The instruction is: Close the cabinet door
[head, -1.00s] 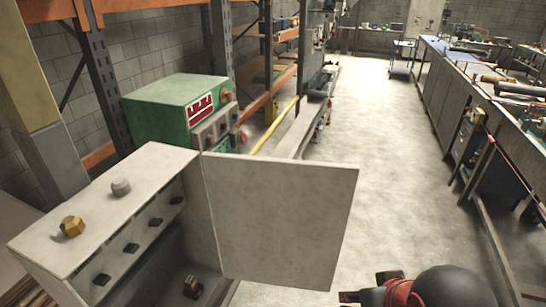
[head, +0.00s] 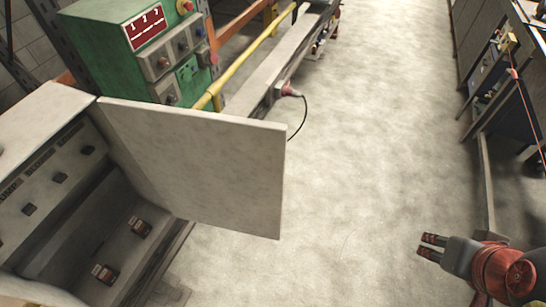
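The cabinet (head: 28,129) is an off-white box at the left of the head view, with its front facing right. Its flat door (head: 205,160) is swung wide open, hinged at the far side and standing out over the floor. Inside the cabinet are a row of dark knobs and a few small dark switches. My gripper (head: 433,246) is at the lower right, well to the right of the door and touching nothing. Its two dark red-marked fingers point left with a narrow gap between them, and nothing shows between them.
A green machine (head: 125,50) with a control panel stands behind the cabinet. A yellow rail (head: 245,65) and a long metal beam (head: 285,60) run away from it. A workbench (head: 490,60) lines the right side. Bare concrete floor (head: 350,180) lies between door and gripper.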

